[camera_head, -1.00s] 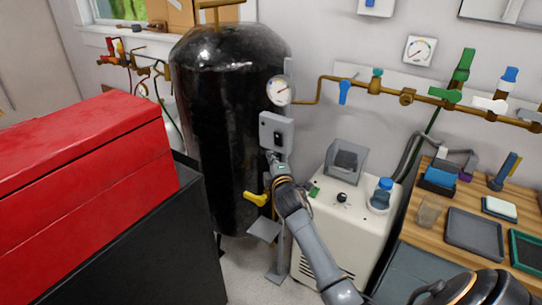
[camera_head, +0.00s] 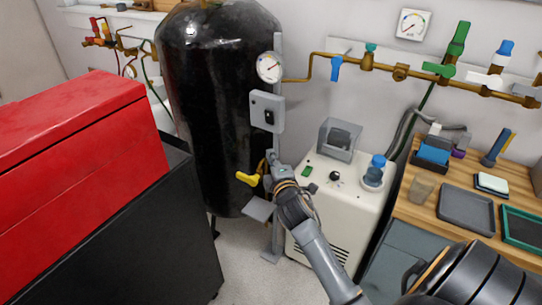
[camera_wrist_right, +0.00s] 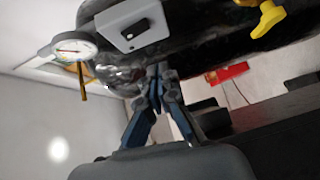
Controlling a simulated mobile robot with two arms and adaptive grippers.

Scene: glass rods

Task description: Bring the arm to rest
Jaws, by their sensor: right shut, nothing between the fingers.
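My right arm comes in from the lower right in the head view. Its gripper (camera_head: 272,165) is in front of the black tank (camera_head: 215,120), below the grey switch box (camera_head: 266,111) and just right of the yellow valve handle (camera_head: 247,178). In the right wrist view the gripper's fingers (camera_wrist_right: 157,75) meet at the tips with nothing between them. The switch box (camera_wrist_right: 128,22) and yellow handle (camera_wrist_right: 268,18) show beyond the fingers, apart from them. My left gripper is not in view.
A red cabinet (camera_head: 80,150) on a black base stands at the left. A white machine (camera_head: 335,205) stands right of the arm. A wooden bench (camera_head: 420,212) with trays is at the right. A gauge (camera_head: 269,67) and brass pipe run above. A strip of floor (camera_head: 240,260) is clear.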

